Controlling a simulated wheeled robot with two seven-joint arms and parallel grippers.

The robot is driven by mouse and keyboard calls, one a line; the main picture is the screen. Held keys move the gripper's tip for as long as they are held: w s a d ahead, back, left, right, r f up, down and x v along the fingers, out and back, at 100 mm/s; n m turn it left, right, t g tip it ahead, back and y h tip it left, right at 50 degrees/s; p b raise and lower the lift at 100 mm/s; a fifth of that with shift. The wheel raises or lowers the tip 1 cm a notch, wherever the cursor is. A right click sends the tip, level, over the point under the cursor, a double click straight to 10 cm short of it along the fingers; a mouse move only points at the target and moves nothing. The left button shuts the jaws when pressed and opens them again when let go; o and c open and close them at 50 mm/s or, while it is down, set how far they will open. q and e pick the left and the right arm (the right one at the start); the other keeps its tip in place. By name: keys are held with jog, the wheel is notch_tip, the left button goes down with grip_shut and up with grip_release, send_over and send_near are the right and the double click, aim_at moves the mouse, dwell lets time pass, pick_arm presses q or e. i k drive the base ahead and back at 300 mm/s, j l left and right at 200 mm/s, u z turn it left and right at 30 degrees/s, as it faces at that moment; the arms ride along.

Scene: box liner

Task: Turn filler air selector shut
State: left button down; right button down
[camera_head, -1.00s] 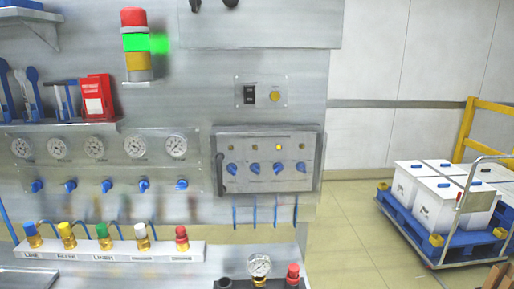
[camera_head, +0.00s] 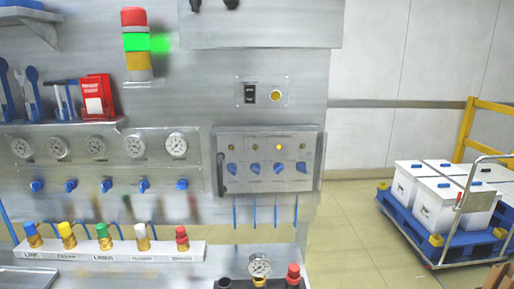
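A grey selector panel (camera_head: 267,190) is on the metal wall right of the middle. It carries a row of several blue selector knobs: the leftmost (camera_head: 231,169), a second (camera_head: 255,169), a third (camera_head: 279,168) and the rightmost (camera_head: 302,167). Small lamps sit above the knobs, and one lamp (camera_head: 279,147) glows yellow. The labels by the knobs are too small to read, so I cannot tell which is the filler air selector. The knobs look tilted, but their exact settings are unclear. Neither of my grippers is in view, and nothing touches the knobs.
Gauges (camera_head: 96,146) and blue valve knobs (camera_head: 107,186) line the wall at left. A rail with coloured-cap fittings (camera_head: 140,249) juts out below. A small gauge (camera_head: 259,265) stands at the bottom. A cart (camera_head: 440,245) with white boxes stands at right beside open floor.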

aim_at(70, 185)
jog(key=u, duration=1.25)
